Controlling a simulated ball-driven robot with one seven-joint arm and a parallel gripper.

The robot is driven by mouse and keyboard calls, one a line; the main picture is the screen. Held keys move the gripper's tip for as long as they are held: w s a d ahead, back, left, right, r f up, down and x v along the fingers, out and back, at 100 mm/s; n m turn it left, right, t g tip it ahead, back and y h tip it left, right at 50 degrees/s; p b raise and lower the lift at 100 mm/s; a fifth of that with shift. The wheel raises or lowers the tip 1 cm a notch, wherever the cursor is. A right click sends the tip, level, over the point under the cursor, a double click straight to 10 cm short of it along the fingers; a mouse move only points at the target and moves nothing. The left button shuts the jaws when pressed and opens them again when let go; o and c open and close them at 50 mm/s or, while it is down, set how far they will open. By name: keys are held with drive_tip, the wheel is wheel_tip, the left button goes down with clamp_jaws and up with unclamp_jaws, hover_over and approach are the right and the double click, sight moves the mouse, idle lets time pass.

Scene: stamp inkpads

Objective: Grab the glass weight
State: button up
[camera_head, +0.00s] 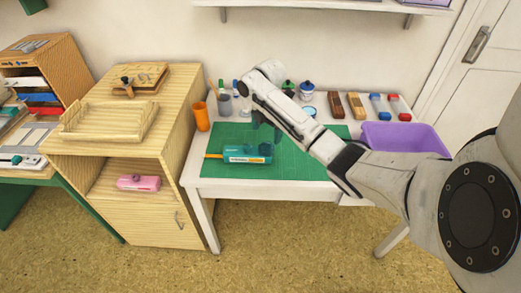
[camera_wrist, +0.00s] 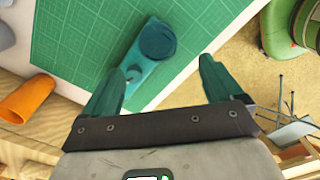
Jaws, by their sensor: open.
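A dark teal, round, glassy piece (camera_wrist: 157,38), which looks like the glass weight, sits at one end of a teal box (camera_wrist: 135,70) in the wrist view. In the head view the teal box (camera_head: 240,155) lies on the green cutting mat (camera_head: 305,155), and the round piece (camera_head: 265,149) appears at its right end. My gripper (camera_head: 264,133) is above the mat near that end, partly hidden behind my arm. The round piece lies beyond the fingertips.
Bottles, a pale blue round item (camera_head: 309,111) and several stamps or erasers line the back. A purple bin (camera_head: 405,138) is at right. The mat's front area is clear.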

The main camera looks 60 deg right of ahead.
sight(267, 146)
drive_tip(key=f, duration=0.8)
drive_tip(key=shift+d+p, duration=0.35)
drive_tip(key=shift+c, duration=0.2)
drive_tip(key=c, duration=1.2)
drive_tip(key=shift+r, duration=0.1)
drive_tip(key=shift+c, duration=0.6)
drive_tip(key=shift+r, duration=0.1)
